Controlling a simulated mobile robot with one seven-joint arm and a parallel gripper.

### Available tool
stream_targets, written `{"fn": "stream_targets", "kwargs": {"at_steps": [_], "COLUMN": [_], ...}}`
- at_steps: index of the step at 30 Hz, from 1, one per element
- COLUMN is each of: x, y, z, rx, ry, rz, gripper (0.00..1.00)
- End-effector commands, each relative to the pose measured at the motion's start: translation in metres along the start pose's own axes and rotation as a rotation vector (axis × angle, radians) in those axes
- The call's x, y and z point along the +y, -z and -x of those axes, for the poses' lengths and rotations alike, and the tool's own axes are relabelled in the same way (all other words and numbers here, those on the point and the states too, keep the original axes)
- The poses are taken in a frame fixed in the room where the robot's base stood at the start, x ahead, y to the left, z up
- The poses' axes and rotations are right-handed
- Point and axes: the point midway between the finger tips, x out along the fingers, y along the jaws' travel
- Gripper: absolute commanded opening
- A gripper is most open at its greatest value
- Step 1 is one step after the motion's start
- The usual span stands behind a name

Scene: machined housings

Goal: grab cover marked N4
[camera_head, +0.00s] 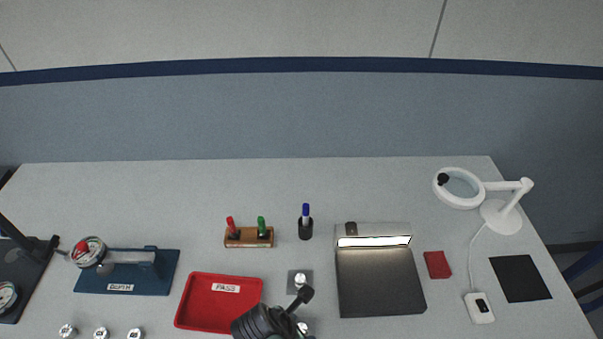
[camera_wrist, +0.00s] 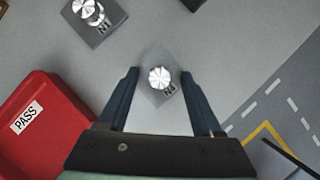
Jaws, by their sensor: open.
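The cover marked N4 (camera_wrist: 168,92) is a small grey square plate with a round silver knob, turned at an angle in the wrist view. My gripper (camera_wrist: 161,76) is open, with one dark blue finger on each side of this cover. The fingers stand apart from the knob, and I cannot tell their height above the plate. A similar cover marked N1 (camera_wrist: 104,27) lies at the upper left of the wrist view. In the head view my dark arm hides part of the front area, and the cover labels there are too small to read.
A red tray marked PASS (camera_head: 218,316) lies left of my arm. A black-topped light box (camera_head: 380,285) stands to the right. A wooden holder (camera_head: 248,238) and a pen cup (camera_head: 305,229) stand behind. A blue fixture (camera_head: 125,280) and several silver-knobbed parts are at left.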

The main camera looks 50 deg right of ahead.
Motion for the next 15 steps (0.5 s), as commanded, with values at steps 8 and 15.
{"fn": "stream_targets", "kwargs": {"at_steps": [8, 15], "x": [0.0001, 0.0001], "y": [0.0000, 0.0001], "z": [0.0005, 0.0007], "rx": [0.000, 0.000], "ry": [0.000, 0.000], "rz": [0.000, 0.000], "gripper": [0.32, 0.00]}}
